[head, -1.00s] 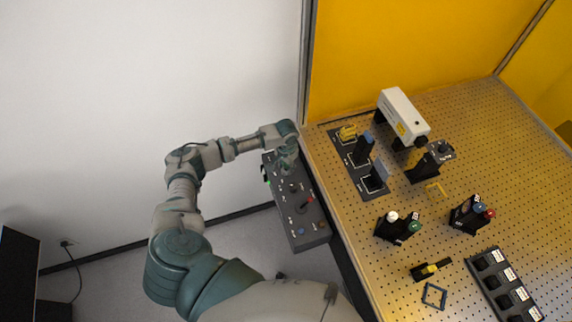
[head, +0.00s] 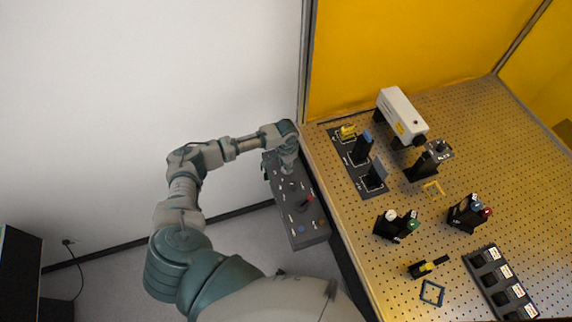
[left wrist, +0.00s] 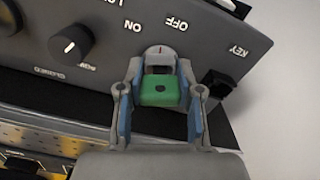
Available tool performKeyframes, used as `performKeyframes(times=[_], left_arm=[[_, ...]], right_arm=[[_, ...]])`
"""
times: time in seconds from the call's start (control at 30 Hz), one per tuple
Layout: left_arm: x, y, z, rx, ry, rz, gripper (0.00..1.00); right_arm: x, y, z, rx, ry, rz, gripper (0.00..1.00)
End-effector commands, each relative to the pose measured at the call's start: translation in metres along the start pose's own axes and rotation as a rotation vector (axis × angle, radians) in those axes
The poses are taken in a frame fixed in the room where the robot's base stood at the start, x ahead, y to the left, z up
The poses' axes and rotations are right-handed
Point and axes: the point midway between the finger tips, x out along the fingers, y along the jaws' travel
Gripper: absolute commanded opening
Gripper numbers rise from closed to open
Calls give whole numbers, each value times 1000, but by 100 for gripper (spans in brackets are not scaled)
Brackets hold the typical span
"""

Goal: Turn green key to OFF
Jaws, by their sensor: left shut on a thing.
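The green key (left wrist: 162,91) sits in its round lock (left wrist: 160,53) on the dark control panel (left wrist: 90,58) in the left wrist view. Its lock face carries a short red mark. The labels ON and OFF stand beyond the lock, upside down; I cannot tell which the mark points to. My left gripper (left wrist: 161,98) is shut on the green key, one finger on each side. In the head view my left gripper (head: 288,167) is at the far end of the panel (head: 306,222) and hides the key. My right gripper is not in view.
A black knob (left wrist: 71,43) is beside the lock, and a small black block (left wrist: 217,83) is at the panel edge. The perforated table (head: 450,180) stands right of the panel, with a white box (head: 402,117) and several mounts. A white wall (head: 130,80) is at left.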

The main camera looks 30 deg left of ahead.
Motion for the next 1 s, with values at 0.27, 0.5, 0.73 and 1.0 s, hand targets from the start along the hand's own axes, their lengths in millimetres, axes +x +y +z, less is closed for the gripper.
performKeyframes(times=[0.27,0.5,0.73,1.0], left_arm=[[2,1,2,157,-7,2,2],[4,1,2,211,-6,2,2],[3,1,2,258,-7,2,3],[2,1,2,268,-4,1,64]], right_arm=[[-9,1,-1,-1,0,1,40],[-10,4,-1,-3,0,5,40],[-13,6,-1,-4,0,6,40],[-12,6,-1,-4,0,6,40]])
